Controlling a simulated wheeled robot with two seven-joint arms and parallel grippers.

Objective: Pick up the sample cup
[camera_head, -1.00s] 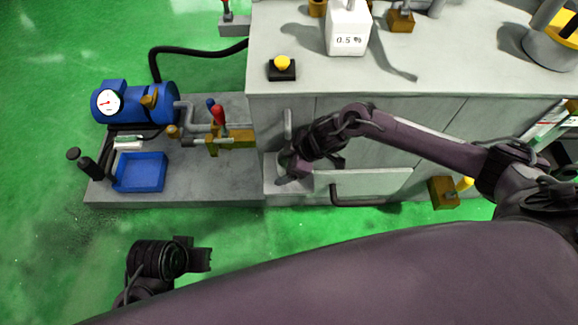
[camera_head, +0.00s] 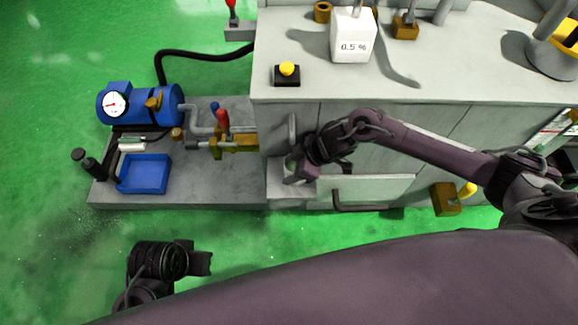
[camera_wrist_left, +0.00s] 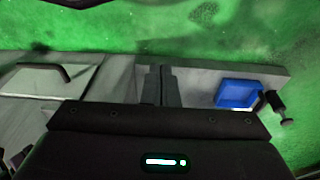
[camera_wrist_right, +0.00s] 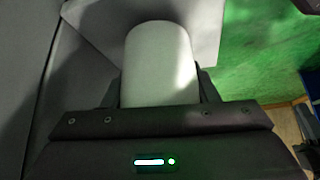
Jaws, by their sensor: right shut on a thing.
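The sample cup (camera_wrist_right: 160,65) is a pale, smooth, rounded cylinder between the fingers of my right gripper in the right wrist view. My right gripper (camera_head: 296,172) is shut on it, low in front of the grey cabinet in the head view. There the cup is mostly hidden by the gripper. The gripper is over a small grey ledge (camera_head: 283,192); I cannot tell whether the cup touches it. My left gripper (camera_head: 200,262) is at the lower left over the green floor, away from the cup. In the left wrist view its fingers (camera_wrist_left: 160,85) are together and empty.
A vertical grey handle (camera_head: 292,130) stands close beside the right gripper. A drawer with a dark handle (camera_head: 360,207) is to its right. Left are a red-handled valve (camera_head: 222,118), a blue tray (camera_head: 145,174) and a blue pump (camera_head: 150,105). The green floor in front is clear.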

